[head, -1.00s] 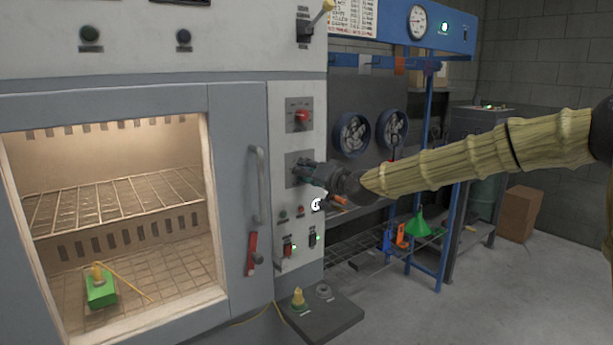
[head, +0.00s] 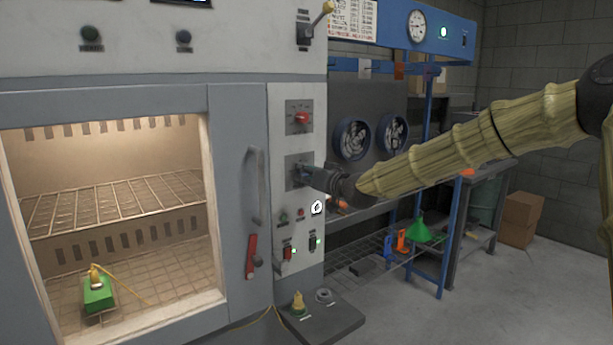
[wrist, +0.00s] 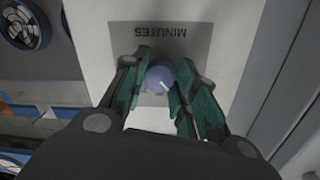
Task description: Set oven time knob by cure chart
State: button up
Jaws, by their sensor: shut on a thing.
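The oven time knob (wrist: 160,79) is a blue-grey round knob with a white pointer line, on a grey plate marked MINUTES (wrist: 165,36), upside down in the wrist view. My gripper (wrist: 160,92) has its green-padded fingers on both sides of the knob, shut on it. In the head view my gripper (head: 303,173) reaches the lower dial plate from the right and hides the knob. The red knob (head: 302,118) sits on the plate above. The cure chart (head: 352,18) is on the blue frame at the top; its text is too small to read.
A lever with a yellow tip (head: 318,17) is above the panel. The door handle (head: 256,187) stands left of my gripper. A blue rack with fans (head: 352,138) stands behind my arm.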

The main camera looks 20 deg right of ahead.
jog(key=shift+f, duration=0.25)
jog(key=o, duration=1)
jog(key=shift+r, duration=0.1)
jog(key=v, duration=1.2)
